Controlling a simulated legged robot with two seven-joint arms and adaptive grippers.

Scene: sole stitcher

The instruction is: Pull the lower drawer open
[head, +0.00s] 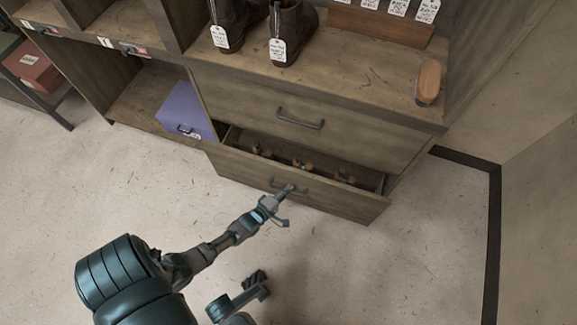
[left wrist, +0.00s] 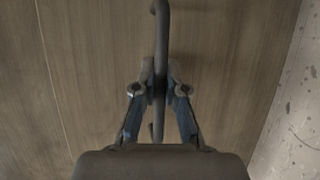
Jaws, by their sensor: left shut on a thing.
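The lower drawer (head: 335,201) of the wooden cabinet is partly open, and its inside shows several small brown and dark items. Its dark bar handle (left wrist: 161,35) runs between the fingers in the left wrist view. My left gripper (head: 286,192) is at the drawer front and shut on this handle; it also shows in the left wrist view (left wrist: 159,92). Part of the handle is hidden behind the fingers in the head view. What looks like my right gripper (head: 257,283) is low in the head view, away from the drawer; its jaws are unclear.
The upper drawer (head: 350,126) is shut, with its own handle (head: 300,119). Tagged boots (head: 291,32) and a brush (head: 429,80) stand on top. A purple box (head: 185,112) sits in the open bay to the left. The floor before the drawer is clear.

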